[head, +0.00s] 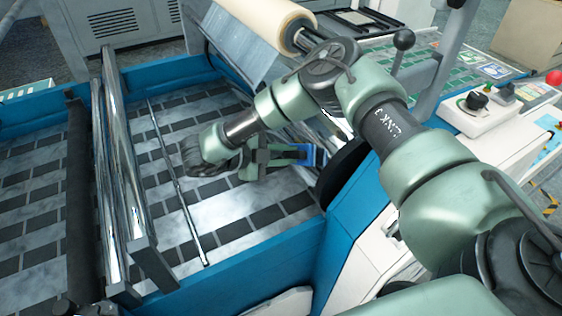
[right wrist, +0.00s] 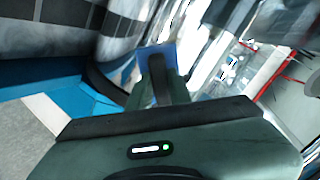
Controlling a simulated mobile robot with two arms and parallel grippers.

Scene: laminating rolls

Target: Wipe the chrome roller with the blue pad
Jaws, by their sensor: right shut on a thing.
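My right gripper (head: 285,158) is shut on the blue pad (head: 312,155), which sticks out to the right of the fingers. In the right wrist view the blue pad (right wrist: 147,52) shows beyond a dark finger, in front of bright chrome surfaces. A shiny chrome roller (head: 300,134) runs slantwise behind the right gripper, partly hidden by the gripper and my arm. The pad is close to it; I cannot tell whether they touch. My left gripper is not in view.
Two long chrome bars (head: 110,165) and a thin rod (head: 178,185) cross the machine bed at left. Blue side walls (head: 255,270) edge the bed. A cream roll (head: 262,22) sits above at the back. A control panel (head: 485,105) stands at right.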

